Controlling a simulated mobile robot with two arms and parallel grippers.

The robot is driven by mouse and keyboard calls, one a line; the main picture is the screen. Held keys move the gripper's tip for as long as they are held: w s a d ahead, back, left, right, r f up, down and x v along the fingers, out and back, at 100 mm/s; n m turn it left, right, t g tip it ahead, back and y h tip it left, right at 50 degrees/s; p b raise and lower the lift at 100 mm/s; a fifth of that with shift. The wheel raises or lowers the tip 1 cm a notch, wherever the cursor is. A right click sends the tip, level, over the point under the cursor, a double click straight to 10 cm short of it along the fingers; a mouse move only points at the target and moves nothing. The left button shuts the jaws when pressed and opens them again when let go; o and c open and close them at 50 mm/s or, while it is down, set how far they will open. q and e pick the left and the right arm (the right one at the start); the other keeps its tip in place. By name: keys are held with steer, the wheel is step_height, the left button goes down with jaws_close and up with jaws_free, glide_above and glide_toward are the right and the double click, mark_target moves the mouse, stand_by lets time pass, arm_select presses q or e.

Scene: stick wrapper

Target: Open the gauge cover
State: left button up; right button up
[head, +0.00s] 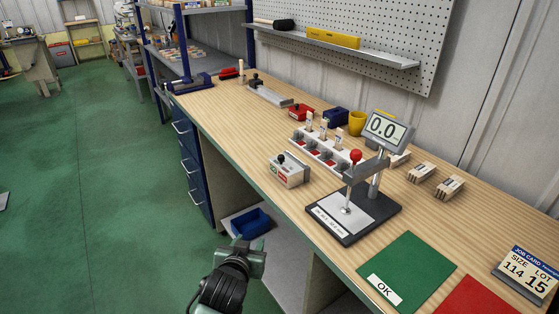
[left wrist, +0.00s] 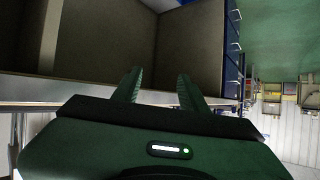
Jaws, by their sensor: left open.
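The gauge (head: 388,128) stands on the workbench, with a tilted display reading 0.0 above a dark base with a pale plate (head: 345,215). A red-ball lever (head: 356,156) is on its arm. I cannot make out a separate cover or whether one is open. My left gripper (head: 243,250) is in front of the bench, left of and well apart from the gauge. In the left wrist view its two fingers (left wrist: 157,85) are spread with nothing between them. My right gripper is out of view.
A white box with a black knob (head: 287,170) and a rack of small parts (head: 322,150) stand left of the gauge. A blue bin (head: 250,222) sits under the bench (head: 225,120).

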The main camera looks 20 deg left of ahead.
mark_target(280, 158)
arm_select(q)
steer(key=w+r+t, duration=0.2)
steer(key=w+r, duration=0.2)
steer(key=w+d+r+t, duration=0.1)
steer(key=w+r+t, duration=0.1)
steer(key=w+r, duration=0.2)
steer(key=w+d+r+t, duration=0.1)
steer(key=w+r, duration=0.3)
steer(key=w, duration=0.2)
steer(key=shift+d+r+t, duration=0.25)
steer(key=shift+t, duration=0.15)
steer(key=w, duration=0.6)
steer(key=shift+a, duration=0.35)
steer(key=shift+w+a+r, duration=0.1)
steer(key=shift+w, duration=0.6)
jaws_close()
